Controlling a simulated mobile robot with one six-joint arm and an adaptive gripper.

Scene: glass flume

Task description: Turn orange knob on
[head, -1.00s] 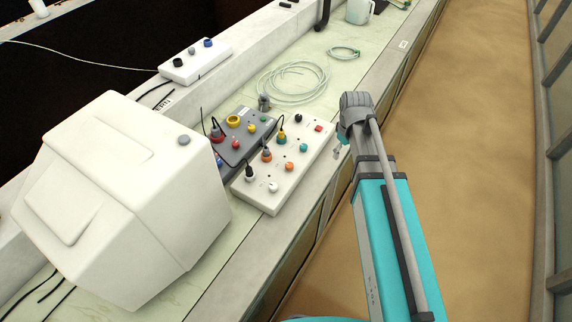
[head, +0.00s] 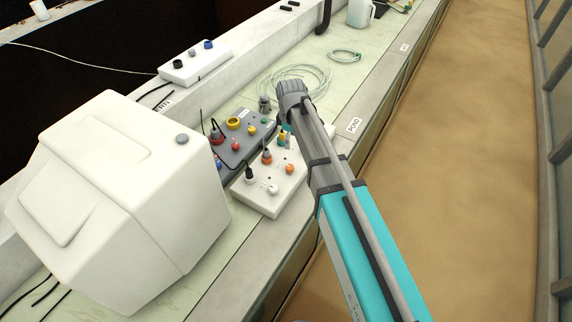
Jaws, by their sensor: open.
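The white control box (head: 262,201) lies on the bench, partly covered by my arm. An orange knob (head: 290,169) sits near its front right part, beside a white knob (head: 273,189). A second orange piece (head: 267,160) with a grey top and a cable stands further back on the box. My gripper (head: 285,128) is over the far part of the box, behind the orange knob and apart from it. It is open, but its fingers are small and partly hidden by my arm. The green knobs and red switch at the far end are mostly hidden.
A dark grey box (head: 238,150) with coloured sockets and cables adjoins the white box. A large white housing (head: 120,205) stands at the left. Coiled clear tubing (head: 300,78) lies behind.

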